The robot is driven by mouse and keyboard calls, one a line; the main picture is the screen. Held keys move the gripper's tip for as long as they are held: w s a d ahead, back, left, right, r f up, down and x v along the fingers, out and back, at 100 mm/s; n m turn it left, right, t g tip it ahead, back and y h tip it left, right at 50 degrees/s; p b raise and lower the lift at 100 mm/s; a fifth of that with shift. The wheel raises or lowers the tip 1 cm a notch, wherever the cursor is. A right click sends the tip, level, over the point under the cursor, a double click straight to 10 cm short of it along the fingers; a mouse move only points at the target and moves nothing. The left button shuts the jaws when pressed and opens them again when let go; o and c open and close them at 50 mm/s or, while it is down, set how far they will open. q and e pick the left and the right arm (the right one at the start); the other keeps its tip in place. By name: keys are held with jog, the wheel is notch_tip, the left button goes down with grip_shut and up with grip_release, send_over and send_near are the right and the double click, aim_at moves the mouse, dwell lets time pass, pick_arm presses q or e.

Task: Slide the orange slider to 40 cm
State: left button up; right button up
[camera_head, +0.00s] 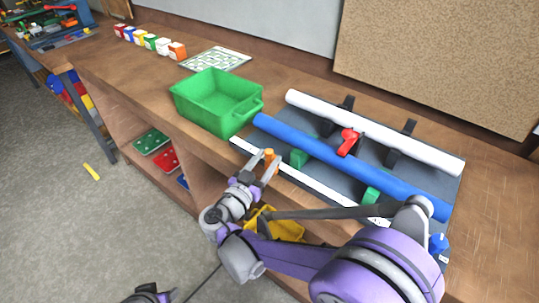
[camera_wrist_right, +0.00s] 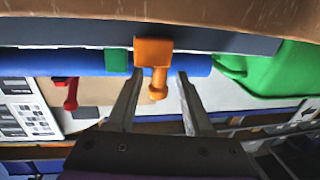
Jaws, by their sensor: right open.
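The orange slider (camera_head: 269,154) is at the left end of the white strip (camera_head: 318,187) along the front of the dark board. In the right wrist view its square body (camera_wrist_right: 153,50) has a rounded knob (camera_wrist_right: 158,85) sticking out. My right gripper (camera_head: 266,168) is open at the slider. In the wrist view its two fingers stand on either side of the knob, with gaps on both sides. I cannot read the scale marks on the strip. A dark part of my left arm (camera_head: 148,295) shows at the bottom edge; its jaws are unclear.
Behind the strip a blue rail (camera_head: 330,155) and a white rail (camera_head: 380,130) run along the board, with a red handle (camera_head: 348,140) and green blocks (camera_head: 299,158). A green bin (camera_head: 215,100) stands close by on the left. A yellow bin (camera_head: 285,229) sits below.

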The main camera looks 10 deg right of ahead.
jog(key=shift+x, duration=0.8)
grip_shut()
dwell(0.9)
